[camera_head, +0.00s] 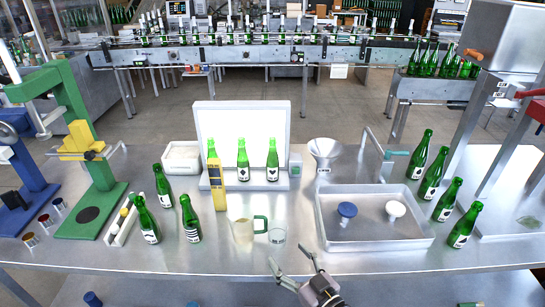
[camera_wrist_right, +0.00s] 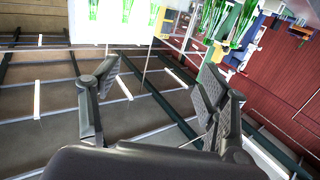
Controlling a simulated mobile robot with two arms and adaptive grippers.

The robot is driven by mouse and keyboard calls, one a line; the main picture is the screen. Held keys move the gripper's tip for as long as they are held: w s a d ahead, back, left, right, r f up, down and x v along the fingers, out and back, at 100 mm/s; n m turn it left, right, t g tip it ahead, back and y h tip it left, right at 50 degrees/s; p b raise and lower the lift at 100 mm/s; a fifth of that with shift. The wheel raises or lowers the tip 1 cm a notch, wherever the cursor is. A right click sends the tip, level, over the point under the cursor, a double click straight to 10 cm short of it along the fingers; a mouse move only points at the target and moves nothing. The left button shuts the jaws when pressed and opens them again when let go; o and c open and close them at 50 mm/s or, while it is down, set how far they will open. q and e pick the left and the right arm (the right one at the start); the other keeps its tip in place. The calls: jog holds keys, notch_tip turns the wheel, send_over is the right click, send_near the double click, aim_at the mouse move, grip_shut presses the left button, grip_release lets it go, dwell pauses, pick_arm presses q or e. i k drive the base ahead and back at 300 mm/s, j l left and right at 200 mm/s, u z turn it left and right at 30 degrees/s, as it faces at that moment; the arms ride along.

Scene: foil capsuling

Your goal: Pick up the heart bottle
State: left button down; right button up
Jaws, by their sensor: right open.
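Three green bottles stand upright in front of a bright white panel (camera_head: 243,118). The middle bottle (camera_head: 242,160) has a dark diamond-like mark on its label. The right bottle (camera_head: 272,162) has a dark mark too small to read. The left bottle (camera_head: 211,149) is partly hidden by a yellow device, so I cannot tell which one is the heart bottle. My right gripper (camera_head: 288,259) is open and empty near the table's front edge, well short of the bottles. Its spread fingers (camera_wrist_right: 158,82) show in the right wrist view with nothing between them. My left gripper is out of view.
A metal tray (camera_head: 375,236) with two stoppers lies to the right. More green bottles stand left (camera_head: 190,220) and right (camera_head: 464,226).

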aim_at(271, 159)
jog(key=i, duration=1.4)
